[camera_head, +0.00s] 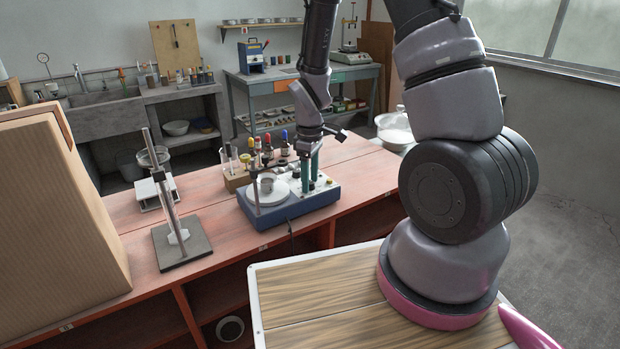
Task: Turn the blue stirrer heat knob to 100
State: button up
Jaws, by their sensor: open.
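The blue stirrer (287,211) stands on the red-topped bench. A round pale plate (283,195) with a small vessel (267,184) on it is on its left part. Its pale control panel (322,188) is on the right. My gripper (310,184) points down over this panel, its two teal fingers apart with nothing visible between them. The fingertips are at or just above the panel; I cannot tell if they touch a knob. A small yellowish knob (328,181) shows just right of the fingers. The heat knob and its scale are too small or hidden to read.
A rack of dropper bottles (240,178) stands behind the stirrer. A retort stand (182,250) and a small balance (157,194) are to the left, and a large cardboard box (60,220) is far left.

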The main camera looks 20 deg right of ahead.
grip_shut()
jog(key=shift+m, duration=0.3)
jog(key=m, duration=0.9)
jog(key=shift+m, duration=0.4)
jog(key=m, duration=0.4)
jog(key=shift+m, duration=0.3)
jog(key=m, duration=0.4)
jog(key=shift+m, duration=0.4)
